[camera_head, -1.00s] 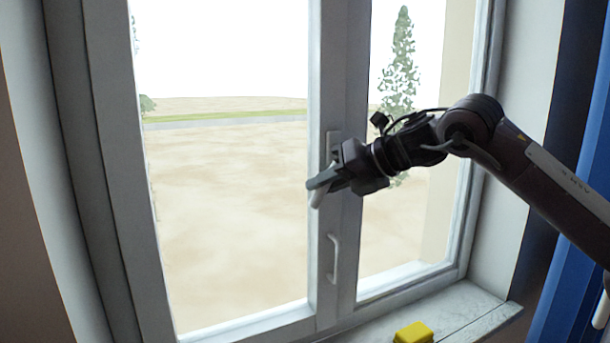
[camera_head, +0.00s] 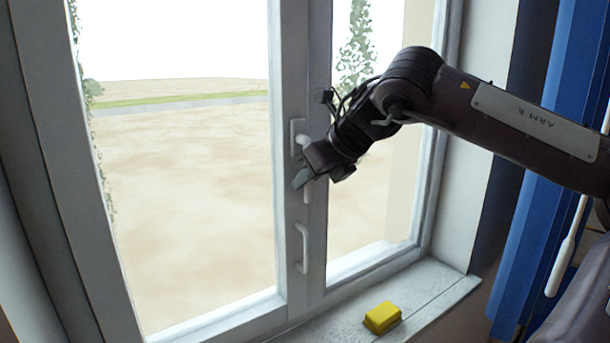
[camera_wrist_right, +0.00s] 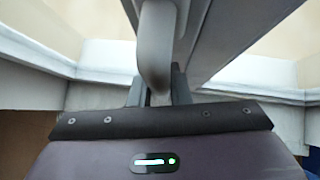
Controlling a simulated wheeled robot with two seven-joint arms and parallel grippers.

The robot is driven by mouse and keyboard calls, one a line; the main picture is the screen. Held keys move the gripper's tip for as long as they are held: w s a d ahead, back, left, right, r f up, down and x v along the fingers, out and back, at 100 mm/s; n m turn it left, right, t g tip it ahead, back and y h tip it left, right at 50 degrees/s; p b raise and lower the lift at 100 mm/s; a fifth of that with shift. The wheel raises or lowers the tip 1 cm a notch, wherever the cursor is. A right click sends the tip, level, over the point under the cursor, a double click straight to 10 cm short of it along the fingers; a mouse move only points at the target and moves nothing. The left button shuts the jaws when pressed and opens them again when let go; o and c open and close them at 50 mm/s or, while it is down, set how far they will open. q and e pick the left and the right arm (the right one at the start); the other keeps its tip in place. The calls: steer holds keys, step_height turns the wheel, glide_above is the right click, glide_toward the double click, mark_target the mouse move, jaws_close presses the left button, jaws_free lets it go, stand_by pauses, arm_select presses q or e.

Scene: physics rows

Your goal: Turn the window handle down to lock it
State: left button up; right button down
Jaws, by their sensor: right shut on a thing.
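The white window handle is mounted on the middle frame post, with its upper plate (camera_head: 297,136) showing above my right gripper (camera_head: 303,180). The gripper is shut on the handle's lever. The lever's free end (camera_head: 307,196) shows just below the fingers and points nearly straight down. The fingers hide the middle of the lever. In the right wrist view the pale curved lever (camera_wrist_right: 157,45) runs down from the top edge into the space between the two fingers (camera_wrist_right: 157,90). My left gripper is not in view.
A fixed white pull handle (camera_head: 303,248) sits lower on the same post. A yellow block (camera_head: 382,317) lies on the window sill (camera_head: 430,290). A blue curtain (camera_head: 545,170) and a white rod (camera_head: 566,255) hang at the right.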

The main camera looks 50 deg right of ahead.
stand_by(0.4)
steer(key=c, duration=1.3)
jaws_free()
steer(key=shift+s+d, duration=0.1)
steer(key=shift+c, duration=0.2)
steer(key=shift+s+r, duration=0.2)
steer(key=shift+r, duration=0.1)
steer(key=b+v, duration=0.2)
steer(key=v, duration=0.5)
